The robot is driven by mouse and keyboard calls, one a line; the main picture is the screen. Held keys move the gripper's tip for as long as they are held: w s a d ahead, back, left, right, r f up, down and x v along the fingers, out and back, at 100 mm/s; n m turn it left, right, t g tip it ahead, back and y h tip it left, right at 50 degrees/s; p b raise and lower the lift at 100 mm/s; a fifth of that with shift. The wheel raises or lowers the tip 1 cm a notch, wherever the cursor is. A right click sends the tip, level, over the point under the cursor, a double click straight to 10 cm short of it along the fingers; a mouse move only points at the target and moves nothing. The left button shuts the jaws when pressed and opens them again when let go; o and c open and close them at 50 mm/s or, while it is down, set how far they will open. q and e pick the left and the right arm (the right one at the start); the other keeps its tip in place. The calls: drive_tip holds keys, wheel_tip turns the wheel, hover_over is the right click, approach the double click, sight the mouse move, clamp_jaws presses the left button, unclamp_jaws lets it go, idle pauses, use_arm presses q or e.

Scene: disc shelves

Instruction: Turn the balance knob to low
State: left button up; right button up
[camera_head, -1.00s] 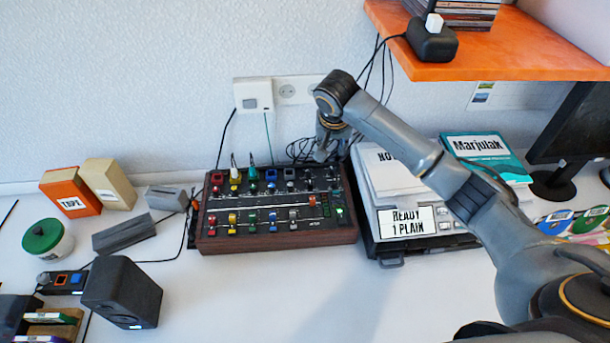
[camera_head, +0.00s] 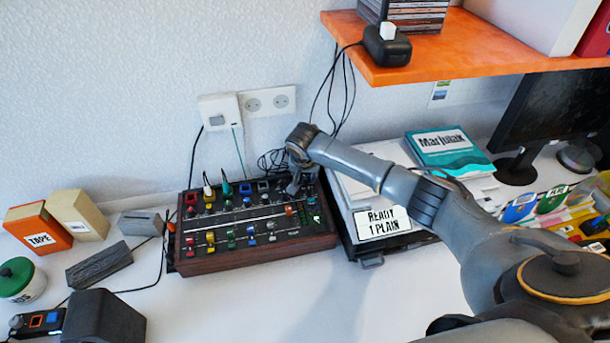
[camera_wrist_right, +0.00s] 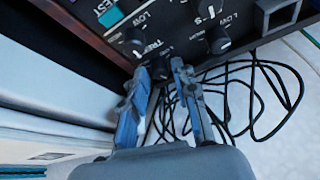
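The mixer (camera_head: 255,257) is a black panel in a wooden case, with coloured knobs and switches. The balance knob cannot be singled out by label. My right gripper (camera_head: 297,190) is over the mixer's back right part, pointing down. In the right wrist view, my right gripper (camera_wrist_right: 163,69) has its fingers apart, with a dark knob (camera_wrist_right: 160,69) between or just beyond the tips; contact cannot be told. Two more dark knobs are near: one (camera_wrist_right: 132,42) by lettering starting "TRE" and one (camera_wrist_right: 217,40) by "LOW". My left gripper is not in view.
The device labelled "READY 1 PLAIN" (camera_head: 382,222) stands close to the mixer's right. Black cables (camera_wrist_right: 250,95) lie behind the mixer. The orange shelf (camera_head: 470,50) overhangs at upper right. A dark speaker (camera_head: 105,318) stands front left; the table before the mixer is clear.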

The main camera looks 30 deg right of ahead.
drive_tip(key=shift+f, duration=0.2)
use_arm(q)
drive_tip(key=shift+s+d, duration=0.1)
use_arm(e)
clamp_jaws()
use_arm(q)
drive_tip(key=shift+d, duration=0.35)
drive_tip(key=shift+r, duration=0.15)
